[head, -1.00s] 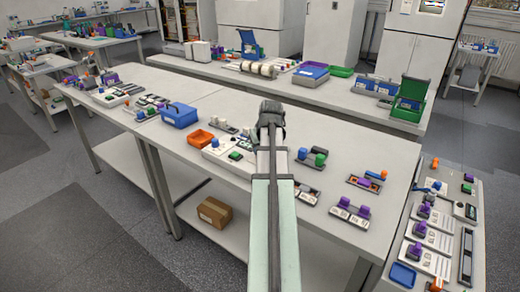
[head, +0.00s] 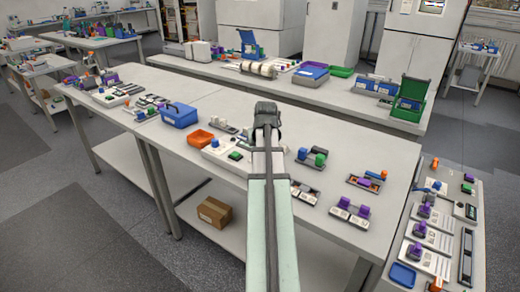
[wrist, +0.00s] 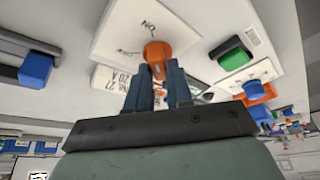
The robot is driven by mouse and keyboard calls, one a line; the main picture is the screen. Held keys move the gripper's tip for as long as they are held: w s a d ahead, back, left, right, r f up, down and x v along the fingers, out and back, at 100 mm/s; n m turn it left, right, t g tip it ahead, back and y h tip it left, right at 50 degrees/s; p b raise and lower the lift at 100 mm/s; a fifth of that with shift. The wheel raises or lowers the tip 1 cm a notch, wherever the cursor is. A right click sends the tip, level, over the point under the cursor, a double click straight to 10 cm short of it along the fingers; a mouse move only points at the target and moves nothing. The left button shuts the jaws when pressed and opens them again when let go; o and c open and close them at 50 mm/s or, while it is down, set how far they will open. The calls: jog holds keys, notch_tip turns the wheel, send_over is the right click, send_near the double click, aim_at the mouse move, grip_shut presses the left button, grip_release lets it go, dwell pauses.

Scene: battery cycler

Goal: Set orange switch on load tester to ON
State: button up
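The orange switch (wrist: 157,50) stands on a white panel (wrist: 120,35) of the load tester in the wrist view. The panel carries the handwritten marks "ON" and a second one, both seen upside down. My gripper (wrist: 159,75) has its two dark fingers a small gap apart, with the narrow part of the switch showing at or between the fingertips. I cannot tell whether they touch it. In the head view my gripper (head: 267,108) is over the middle of the front table, and my arm hides the switch there.
A green block (wrist: 235,57) and a blue knob (wrist: 253,88) sit beside the panel in the wrist view; a blue block (wrist: 35,68) is on the other side. An orange bin (head: 200,138) and blue box (head: 180,115) stand left of my arm.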

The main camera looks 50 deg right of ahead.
jog(key=o, duration=0.4)
jog(key=shift+c, duration=0.2)
jog(key=shift+r, duration=0.1)
jog(key=v, duration=1.3)
jog(key=shift+r, duration=0.3)
jog(key=shift+s+a, duration=0.1)
